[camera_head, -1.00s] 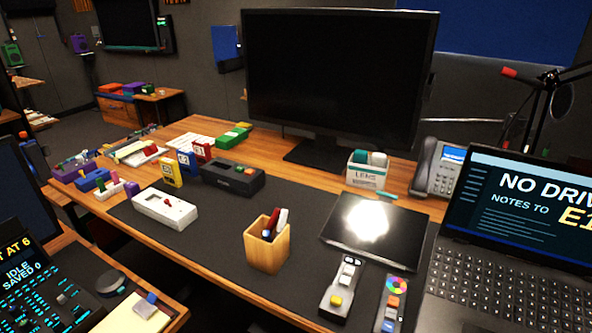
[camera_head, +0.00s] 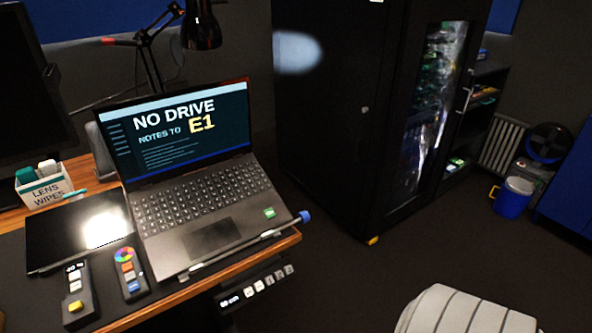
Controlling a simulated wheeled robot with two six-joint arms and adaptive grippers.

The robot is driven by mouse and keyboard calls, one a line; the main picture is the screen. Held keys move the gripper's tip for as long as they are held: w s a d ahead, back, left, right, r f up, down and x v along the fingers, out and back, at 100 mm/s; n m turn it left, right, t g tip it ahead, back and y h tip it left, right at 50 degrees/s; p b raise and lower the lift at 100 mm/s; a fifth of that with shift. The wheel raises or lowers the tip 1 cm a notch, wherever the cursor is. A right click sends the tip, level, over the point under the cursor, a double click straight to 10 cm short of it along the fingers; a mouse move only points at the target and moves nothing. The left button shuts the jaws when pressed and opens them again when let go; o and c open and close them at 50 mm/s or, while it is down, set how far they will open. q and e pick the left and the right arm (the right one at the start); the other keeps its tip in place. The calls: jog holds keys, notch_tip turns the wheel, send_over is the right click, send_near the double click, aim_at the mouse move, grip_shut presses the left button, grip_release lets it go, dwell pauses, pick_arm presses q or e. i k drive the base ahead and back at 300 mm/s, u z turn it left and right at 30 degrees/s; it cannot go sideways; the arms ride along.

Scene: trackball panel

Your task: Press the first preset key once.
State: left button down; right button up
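I cannot pick out a trackball or a key marked as the first preset. On the dark mat are a slim controller (camera_head: 75,296) with white keys and a yellow key, and a second slim controller (camera_head: 130,280) with a colour wheel and orange, white and blue keys. Neither of my grippers shows in this view.
An open laptop (camera_head: 205,220) on a stand fills the desk's right end, beside a flat glossy dark tablet (camera_head: 75,228). A lens wipes box (camera_head: 42,187) stands behind. A dark cabinet (camera_head: 335,120) stands beyond. A blue bucket (camera_head: 512,198) and a white ribbed object (camera_head: 462,312) flank open floor.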

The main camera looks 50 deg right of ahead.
aim_at(269, 280)
jog(key=z, duration=0.65)
jog(key=i, duration=0.3)
jog(key=z, duration=0.75)
